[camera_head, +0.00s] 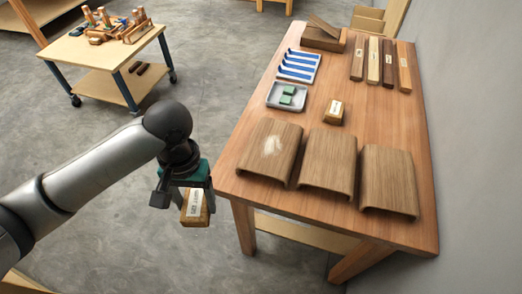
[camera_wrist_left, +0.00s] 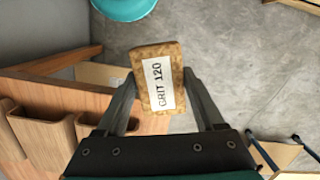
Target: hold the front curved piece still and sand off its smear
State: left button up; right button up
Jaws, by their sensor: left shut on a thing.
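My left gripper (camera_head: 182,198) is shut on a cork sanding block (camera_head: 195,208) and holds it in the air off the table's left edge. In the left wrist view the block (camera_wrist_left: 157,62) shows a white "GRIT 120" label between the fingers. Three curved wooden pieces stand in a row on the table's near part. The left one (camera_head: 262,165) has a pale smear (camera_head: 272,146) on top. The middle one (camera_head: 328,160) and the right one (camera_head: 388,180) show no smear. My right gripper is out of view.
A second labelled block (camera_head: 334,112) stands on the wooden table (camera_head: 345,92) behind the curved pieces. A grey tray (camera_head: 272,104) with green pieces, a blue-striped rack (camera_head: 298,66) and several wood strips (camera_head: 373,62) lie farther back. A cart (camera_head: 85,52) stands far left.

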pick_arm(q)
jog(key=shift+d, duration=0.1)
jog(key=shift+w+d+m, duration=0.25)
jog(key=shift+m, duration=0.35)
jog(key=w+d+m, duration=0.1)
jog(key=m, duration=0.2)
jog(key=w+d+m, duration=0.1)
jog(key=d+m, duration=0.1)
jog(key=w+d+m+y, duration=0.1)
jog(key=m, duration=0.2)
jog(key=shift+w+d+r+m, duration=0.2)
jog(key=shift+w+r+m, duration=0.05)
jog(key=shift+r+m, duration=0.05)
notch_tip(320, 180, up, 6)
jog(key=m+t+h, duration=0.1)
jog(key=m+t, duration=0.2)
jog(key=m, duration=2.6)
send_over(267, 156)
jog(key=shift+f, duration=3.1)
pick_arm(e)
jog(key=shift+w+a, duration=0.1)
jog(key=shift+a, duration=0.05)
